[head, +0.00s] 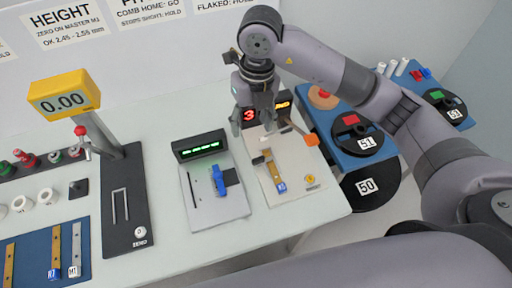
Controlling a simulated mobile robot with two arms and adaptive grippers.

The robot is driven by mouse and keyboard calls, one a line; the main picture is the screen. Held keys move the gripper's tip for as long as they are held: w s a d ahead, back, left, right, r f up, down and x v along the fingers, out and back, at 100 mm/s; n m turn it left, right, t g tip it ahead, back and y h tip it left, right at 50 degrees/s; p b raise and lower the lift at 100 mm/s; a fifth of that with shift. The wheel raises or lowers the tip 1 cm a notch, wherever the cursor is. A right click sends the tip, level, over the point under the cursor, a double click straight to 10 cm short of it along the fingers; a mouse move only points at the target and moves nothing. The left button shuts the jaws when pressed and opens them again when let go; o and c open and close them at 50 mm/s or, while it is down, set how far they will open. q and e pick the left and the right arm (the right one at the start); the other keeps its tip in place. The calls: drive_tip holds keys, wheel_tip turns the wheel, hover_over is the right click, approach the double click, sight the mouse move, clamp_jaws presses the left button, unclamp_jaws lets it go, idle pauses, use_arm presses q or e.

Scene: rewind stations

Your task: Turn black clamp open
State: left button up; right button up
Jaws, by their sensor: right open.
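My right gripper (256,108) is open and points down over the back of the pale station (296,190) at the table's right end. Its fingers partly cover that station and its red display (249,115). No black clamp shows clearly; a small dark part under the fingers is too small to identify. On this station lie a brass strip (272,170) with a blue end marked R5, and an orange paddle (311,140) sticks out at its right. My left gripper is out of view.
A height gauge with a yellow display (64,94) stands on the left of the table, near white rings (47,196) and a blue mat (30,255). The table front is clear.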

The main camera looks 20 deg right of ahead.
sight(258, 158)
drive_tip(key=shift+h, duration=0.5)
drive_tip(key=f+p, duration=0.1)
drive_tip(key=f, duration=0.4)
drive_tip(key=d+f+p, duration=0.1)
drive_tip(key=f, duration=0.4)
drive_tip(key=d+f+p, duration=0.1)
drive_tip(key=f, duration=0.4)
drive_tip(key=shift+w+f+p, duration=0.15)
drive_tip(key=shift+w+p, duration=0.1)
drive_tip(key=shift+p, duration=0.05)
drive_tip(key=shift+f, duration=0.8)
drive_tip(key=shift+c, duration=0.3)
drive_tip(key=c, duration=1.1)
